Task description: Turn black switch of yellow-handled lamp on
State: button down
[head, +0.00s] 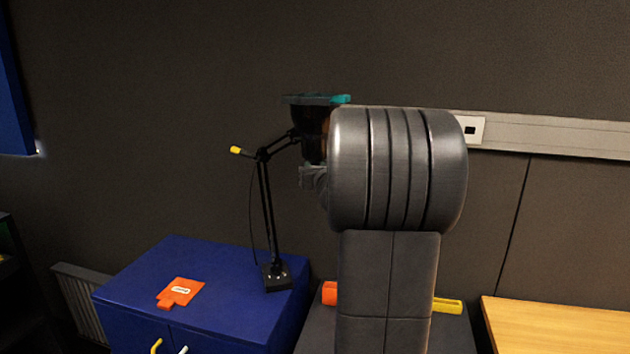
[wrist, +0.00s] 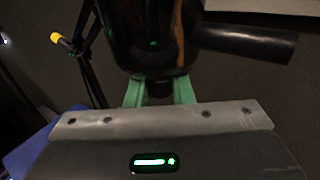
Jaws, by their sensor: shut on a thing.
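The black lamp (head: 268,215) stands on the blue cabinet, its yellow-tipped handle (head: 236,150) pointing left. Its dark head (head: 309,122) is partly hidden by my arm. In the wrist view, the glossy lamp head (wrist: 152,40) fills the top middle, with the yellow handle (wrist: 61,40) at upper left. The short black switch (wrist: 160,88) sticks out of the head towards me. My gripper (wrist: 159,92) has its green fingers on either side of the switch, shut on it. Whether the lamp is lit cannot be told.
The blue cabinet (head: 225,262) carries an orange pouch (head: 181,292). A grey wall rail with a socket (head: 470,130) runs at right, above a wooden table top (head: 560,325). Orange and yellow items (head: 448,305) lie behind my arm. A dark rod (wrist: 245,44) juts right of the lamp head.

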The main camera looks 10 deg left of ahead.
jog(key=m+t+h+b, duration=0.1)
jog(key=h+b, duration=0.1)
jog(key=b, duration=0.2)
jog(key=f+m+h+b, duration=0.1)
jog(key=m+h+b, duration=0.1)
jog(key=b, duration=0.2)
jog(key=shift+a+t, duration=0.1)
jog(key=shift+t, duration=0.3)
jog(key=m+h+b, duration=0.1)
jog(key=h+b, duration=0.1)
jog(key=m+h+b, duration=0.1)
jog(key=b, duration=0.2)
jog(key=shift+r+h, duration=0.2)
jog(key=shift+h, duration=0.2)
jog(key=m+h+b, duration=0.1)
jog(key=h, duration=0.1)
jog(key=m+h, duration=0.1)
jog(key=shift+r+m+h+b, duration=0.2)
jog(key=shift+m+h+b, duration=0.1)
jog(key=shift+h+b, duration=0.1)
jog(key=shift+m+h, duration=0.8)
jog(key=shift+h, duration=0.4)
jog(key=shift+r+g+h, duration=0.1)
jog(key=shift+g+h, duration=0.2)
jog(key=c, duration=1.3)
grip_release()
jog(key=shift+s, duration=0.1)
